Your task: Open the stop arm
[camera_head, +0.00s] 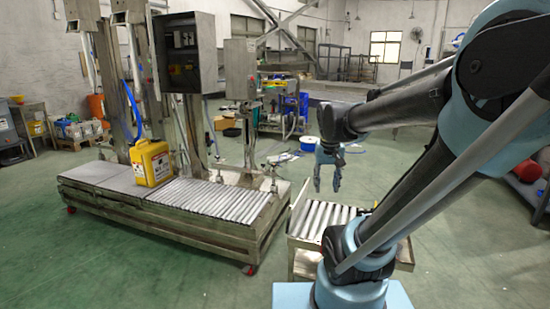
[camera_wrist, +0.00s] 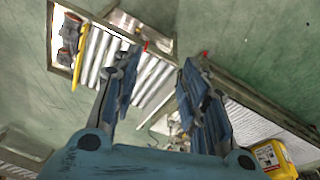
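My gripper (camera_head: 328,168) hangs fingers down in the air above the gap between the long roller conveyor (camera_head: 205,203) and the short roller table (camera_head: 318,220). In the wrist view my gripper (camera_wrist: 155,82) has its two fingers well apart with nothing held between them. I cannot identify the stop arm with certainty. A thin yellow bar (camera_wrist: 78,72) lies along the rollers at the upper left of the wrist view, beside a grey and red fitting (camera_wrist: 70,35). My arm hides part of the short table in the head view.
A yellow container (camera_head: 152,165) stands upright on the long conveyor and also shows in the wrist view (camera_wrist: 270,157). An open control box (camera_head: 184,55) and metal posts rise behind the conveyor. The green floor (camera_head: 150,275) in front is clear.

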